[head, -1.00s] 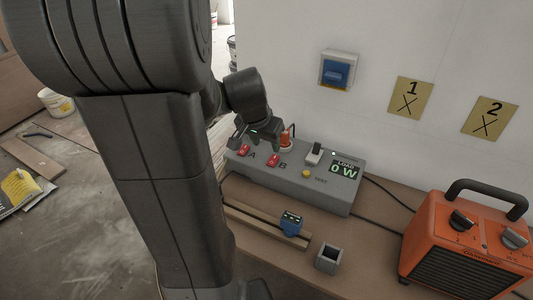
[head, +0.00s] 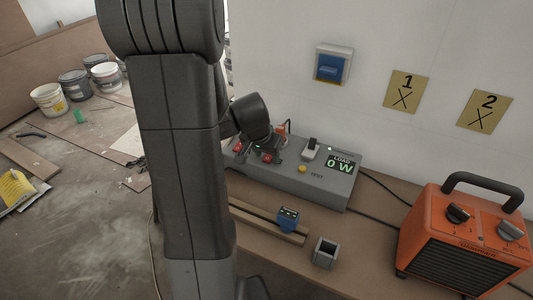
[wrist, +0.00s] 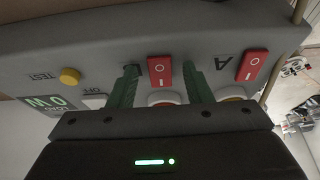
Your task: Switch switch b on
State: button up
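The grey switch box (head: 310,180) stands on the bench, and its display reads 0 W. In the wrist view, red rocker switch b (wrist: 161,71) sits between the two green fingers of my gripper (wrist: 160,88), which are apart with a gap on each side. Its letter is covered by a finger. Red switch a (wrist: 251,65), with the letter A beside it, is to the right in the wrist view. In the head view my gripper (head: 267,150) is low over the box at switch b, partly hiding it. I cannot tell whether the fingertips touch the box.
A yellow test button (wrist: 69,76) is on the same box. An orange heater (head: 465,240) stands at the right of the bench. A blue wall switch (head: 331,66) is above.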

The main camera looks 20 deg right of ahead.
jog(key=c, duration=0.9)
jog(key=p, duration=0.3)
jog(key=shift+w+d+r, duration=0.1)
jog(key=shift+r, duration=0.3)
jog(key=shift+d+g+y+p, duration=0.1)
jog(key=shift+g+y+p, duration=0.35)
jog(key=shift+p, duration=0.7)
jog(key=shift+w+y+p, duration=0.1)
jog(key=shift+y+p, duration=0.15)
jog(key=shift+p, duration=0.8)
jog(key=shift+d+r+g+p, duration=0.1)
jog(key=shift+g+p, duration=0.15)
jog(key=shift+p, duration=0.3)
jog(key=g+y+p, duration=0.1)
jog(key=p, duration=0.2)
jog(key=shift+w+d, duration=0.2)
jog(key=shift+w+f+y+p, duration=0.1)
jog(key=shift+f+y+p, duration=0.15)
jog(key=shift+y, duration=0.25)
